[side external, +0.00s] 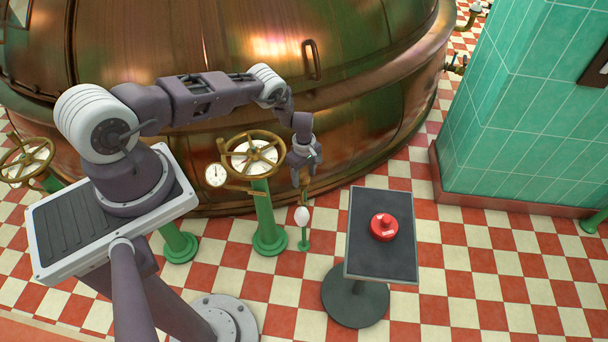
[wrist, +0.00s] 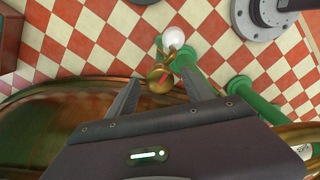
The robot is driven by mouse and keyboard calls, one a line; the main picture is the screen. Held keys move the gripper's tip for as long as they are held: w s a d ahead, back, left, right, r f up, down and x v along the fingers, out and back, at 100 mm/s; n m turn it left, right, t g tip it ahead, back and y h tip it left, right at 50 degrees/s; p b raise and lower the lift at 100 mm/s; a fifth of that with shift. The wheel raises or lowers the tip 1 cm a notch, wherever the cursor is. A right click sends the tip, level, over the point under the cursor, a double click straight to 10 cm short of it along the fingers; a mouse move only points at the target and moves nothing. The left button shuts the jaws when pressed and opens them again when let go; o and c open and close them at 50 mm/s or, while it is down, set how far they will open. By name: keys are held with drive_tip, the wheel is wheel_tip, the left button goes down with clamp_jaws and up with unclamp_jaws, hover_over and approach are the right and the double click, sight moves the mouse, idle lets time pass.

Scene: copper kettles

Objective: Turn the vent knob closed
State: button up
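A small brass knob (wrist: 160,78) with a red mark on its face shows in the wrist view, between the tips of my two fingers. In the side external view the brass piece (side external: 304,181) is partly hidden just under my gripper (side external: 304,158). It sits at the top of a short green post (side external: 304,238), above a white ball (side external: 302,215). My gripper (wrist: 162,77) is open, pointing down, with a finger on either side of the knob in the picture. I cannot tell whether the fingers touch it or are level with it.
A brass handwheel (side external: 255,155) on a green column and a dial gauge (side external: 215,175) stand close left of my gripper. The copper kettle (side external: 340,140) is behind. A pedestal table (side external: 365,263) with a red button (side external: 383,227) stands right. Checkered floor beyond is clear.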

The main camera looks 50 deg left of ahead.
sight(304, 177)
drive_tip(key=shift+r, duration=0.1)
wheel_tip(304, 177, up, 7)
idle(0.5)
